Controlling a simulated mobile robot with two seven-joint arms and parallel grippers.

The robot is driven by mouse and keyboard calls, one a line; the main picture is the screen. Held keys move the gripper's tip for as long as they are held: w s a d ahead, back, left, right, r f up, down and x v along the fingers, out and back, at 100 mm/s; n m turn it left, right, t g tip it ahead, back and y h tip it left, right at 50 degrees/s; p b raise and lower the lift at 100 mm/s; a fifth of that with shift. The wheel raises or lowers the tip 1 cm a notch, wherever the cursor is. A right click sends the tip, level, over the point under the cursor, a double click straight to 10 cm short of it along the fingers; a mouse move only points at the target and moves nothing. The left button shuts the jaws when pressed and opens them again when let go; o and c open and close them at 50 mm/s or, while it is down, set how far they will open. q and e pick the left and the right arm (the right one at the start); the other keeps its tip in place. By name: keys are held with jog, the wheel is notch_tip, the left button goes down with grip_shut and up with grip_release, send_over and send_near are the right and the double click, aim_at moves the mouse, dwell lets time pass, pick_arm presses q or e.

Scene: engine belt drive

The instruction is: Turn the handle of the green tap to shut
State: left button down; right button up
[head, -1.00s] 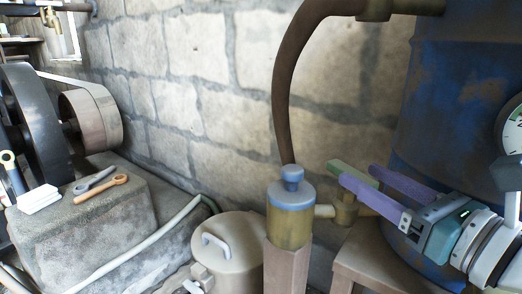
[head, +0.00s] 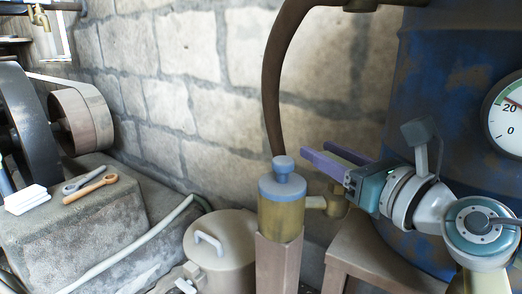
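The brass tap body (head: 337,207) sits on the short pipe between the blue-capped yellow cylinder and the drum, in the right half of the head view. Its green handle cannot be made out now; my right gripper and wrist cover the area just above the tap. My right gripper (head: 317,147) has two purple fingers that point up and left, with a gap between them. It reaches over the tap from the right, its fingertips near the cylinder's blue knob in the picture. Nothing shows between the fingers. My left gripper is out of view.
A blue drum (head: 420,70) with a dial gauge (head: 508,118) stands at the right. The yellow cylinder (head: 281,215) stands on a wooden post, beside a beige lidded pot (head: 220,262). A brown hose (head: 274,85) rises in front of the stone wall. Two spanners lie on the stone block (head: 90,225).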

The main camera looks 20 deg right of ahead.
grip_shut()
jog(key=m+h+p, duration=0.1)
jog(key=h+p, duration=0.1)
jog(key=m+h+p, duration=0.1)
jog(key=p, duration=0.1)
jog(key=shift+d+r+h, duration=0.2)
jog(key=shift+r+h, duration=0.1)
jog(key=shift+h, duration=0.1)
jog(key=shift+d+f+m+h, duration=0.1)
jog(key=shift+m+h, duration=0.6)
jog(key=shift+d+f+m+h+p, duration=0.1)
jog(key=shift+d+m+h+p, duration=0.1)
jog(key=shift+m+h, duration=0.35)
jog(key=shift+d+f+m+h+p, duration=0.15)
jog(key=shift+m+h+p, duration=0.1)
jog(key=shift+h, duration=0.5)
jog(key=shift+r, duration=0.1)
jog(key=shift+o, duration=1.2)
grip_release()
jog(key=shift+s, duration=0.1)
